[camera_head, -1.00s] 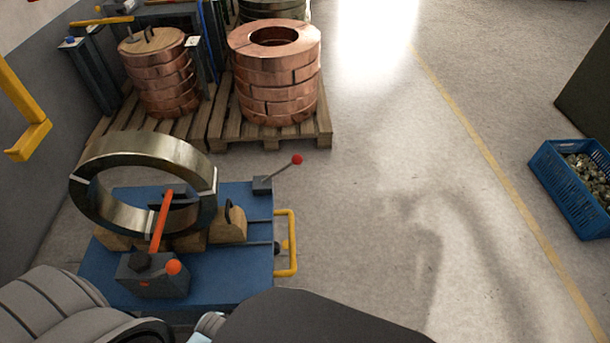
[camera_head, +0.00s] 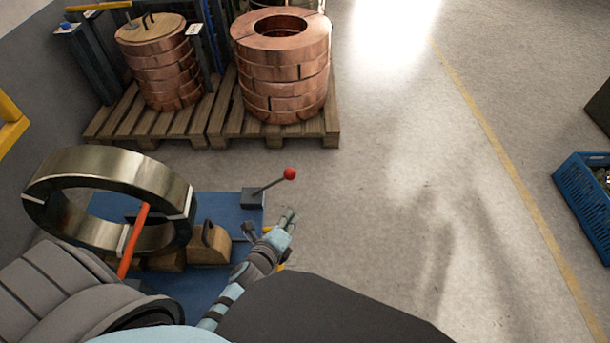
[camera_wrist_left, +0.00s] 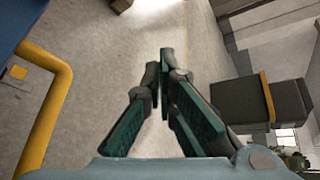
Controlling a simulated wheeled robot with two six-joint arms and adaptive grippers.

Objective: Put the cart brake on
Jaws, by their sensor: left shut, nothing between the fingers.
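The cart is a blue flat platform (camera_head: 228,205) at lower left in the head view. A lever with a red ball knob (camera_head: 289,174) rises at a slant from a small grey box (camera_head: 252,199) at the cart's far right corner. My left gripper (camera_head: 289,214) is shut and empty. In the picture it is below the knob and apart from it, by the cart's right edge. Its closed fingers (camera_wrist_left: 166,55) also show in the left wrist view, with the cart's yellow handle (camera_wrist_left: 61,100) to their left. My arm hides the cart's near part. My right gripper is not seen.
A steel coil ring (camera_head: 110,180) stands on the cart with an orange bar (camera_head: 133,240) in front and a wooden block (camera_head: 208,245) beside it. Copper coils (camera_head: 280,75) stand on pallets (camera_head: 232,127) behind. A blue crate (camera_head: 582,200) is at right. The floor between is clear.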

